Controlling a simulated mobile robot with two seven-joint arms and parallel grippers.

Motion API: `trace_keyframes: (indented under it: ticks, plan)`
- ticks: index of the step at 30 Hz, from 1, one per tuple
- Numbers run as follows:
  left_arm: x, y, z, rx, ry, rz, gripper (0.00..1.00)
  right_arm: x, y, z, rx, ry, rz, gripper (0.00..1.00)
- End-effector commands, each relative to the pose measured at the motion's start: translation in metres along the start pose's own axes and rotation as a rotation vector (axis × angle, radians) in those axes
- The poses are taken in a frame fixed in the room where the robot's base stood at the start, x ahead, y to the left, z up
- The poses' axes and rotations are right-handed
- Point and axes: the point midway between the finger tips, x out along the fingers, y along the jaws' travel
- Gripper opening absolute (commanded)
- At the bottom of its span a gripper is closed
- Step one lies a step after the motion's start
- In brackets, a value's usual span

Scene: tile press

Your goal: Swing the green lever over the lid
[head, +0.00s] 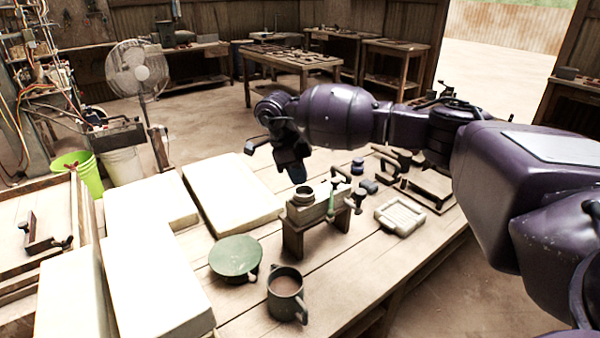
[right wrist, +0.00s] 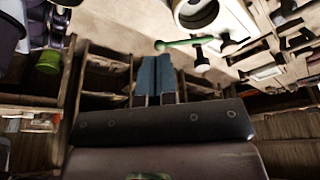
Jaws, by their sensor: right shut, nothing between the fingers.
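The small wooden press stand (head: 292,240) is on the table and carries a round, pale-rimmed pot (head: 303,196). The green lever (head: 331,201) is on the right part of the stand, beside the pot. In the right wrist view the green lever (right wrist: 186,42) lies apart from the round opening (right wrist: 196,12), not across it. I cannot tell whether a lid sits in that opening. My left gripper is out of view.
A dark mug (head: 286,292) stands in front of the press. White slabs (head: 233,192) cover the table's left side. A pale square tile mould (head: 400,216) and a wooden clamp frame (head: 428,186) lie to the right. Small dark-blue pieces (head: 357,166) stand behind the lever.

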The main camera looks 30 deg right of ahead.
Motion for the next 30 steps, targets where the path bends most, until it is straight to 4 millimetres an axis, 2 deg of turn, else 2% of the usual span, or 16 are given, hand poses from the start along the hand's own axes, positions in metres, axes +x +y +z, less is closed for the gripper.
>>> trace_keyframes:
  ticks: [3,12,19,30]
  plan:
    - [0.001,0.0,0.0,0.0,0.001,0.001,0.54,0.024,0.001,0.0,-0.001,0.002,0.005,0.0]
    - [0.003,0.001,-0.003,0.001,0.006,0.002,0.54,0.073,0.0,-0.003,0.001,0.001,0.002,0.0]
    - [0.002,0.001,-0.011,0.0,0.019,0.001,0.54,0.083,0.0,-0.029,0.0,-0.001,0.001,0.0]
    - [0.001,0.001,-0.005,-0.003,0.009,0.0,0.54,0.088,0.0,-0.035,-0.001,-0.002,0.001,0.0]
